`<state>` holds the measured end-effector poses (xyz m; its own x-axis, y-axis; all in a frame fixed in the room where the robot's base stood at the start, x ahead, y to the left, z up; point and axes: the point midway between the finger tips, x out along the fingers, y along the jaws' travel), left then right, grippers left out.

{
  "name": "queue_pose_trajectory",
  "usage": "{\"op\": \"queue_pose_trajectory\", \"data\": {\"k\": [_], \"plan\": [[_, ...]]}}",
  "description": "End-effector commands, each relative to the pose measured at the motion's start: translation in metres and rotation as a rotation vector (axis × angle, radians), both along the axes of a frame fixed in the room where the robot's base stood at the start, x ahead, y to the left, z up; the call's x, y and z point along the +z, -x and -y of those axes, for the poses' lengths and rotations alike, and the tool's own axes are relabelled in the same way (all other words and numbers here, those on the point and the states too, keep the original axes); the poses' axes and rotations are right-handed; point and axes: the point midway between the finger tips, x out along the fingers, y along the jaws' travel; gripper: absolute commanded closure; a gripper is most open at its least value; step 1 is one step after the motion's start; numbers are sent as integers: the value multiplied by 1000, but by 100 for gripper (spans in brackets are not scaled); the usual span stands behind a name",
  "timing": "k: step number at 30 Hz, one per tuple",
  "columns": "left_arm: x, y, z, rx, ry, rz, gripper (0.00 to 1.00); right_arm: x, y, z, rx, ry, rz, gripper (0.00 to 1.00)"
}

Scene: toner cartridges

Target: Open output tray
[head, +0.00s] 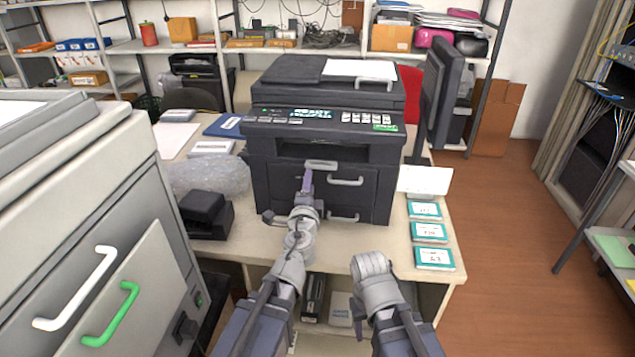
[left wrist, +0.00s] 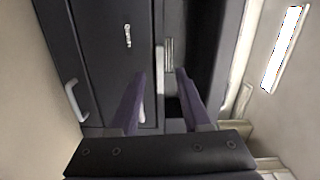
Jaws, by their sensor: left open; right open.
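The black printer (head: 325,135) stands on the table with a dark output slot (head: 335,152) below its control panel. A light grey bar (head: 320,164) lies at the lower edge of this slot. My left gripper (head: 307,180) is in front of the printer just below that bar, its fingers partly hidden by the wrist. In the left wrist view its two purple fingers (left wrist: 160,90) are apart, with a narrow grey bar (left wrist: 160,75) beyond and between them; contact cannot be told.
Two more grey handles, an upper one (head: 346,181) and a lower one (head: 343,217), are on the printer front. A bubble-wrapped bundle (head: 205,173) and a black device (head: 205,212) stand left. Several teal-edged boxes (head: 430,232) lie right. A large grey machine (head: 75,200) fills the left side.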

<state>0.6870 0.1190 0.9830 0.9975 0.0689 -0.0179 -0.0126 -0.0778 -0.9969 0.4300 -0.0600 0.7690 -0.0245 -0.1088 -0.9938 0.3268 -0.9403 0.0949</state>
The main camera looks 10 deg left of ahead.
Motion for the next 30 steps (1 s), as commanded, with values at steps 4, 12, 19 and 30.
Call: {"op": "queue_pose_trajectory", "data": {"k": [4, 12, 19, 30], "plan": [[-3, -2, 10, -63, -72, 14, 52, -7, 0, 0, 0, 0, 0, 50], [-2, -7, 12, -71, -79, 15, 52, -6, 0, 0, 0, 0, 0, 50], [-2, -33, 12, -70, -78, 15, 52, -6, 0, 0, 0, 0, 0, 50], [-2, -80, 11, -69, -78, 15, 52, -6, 0, 0, 0, 0, 0, 50]]}}
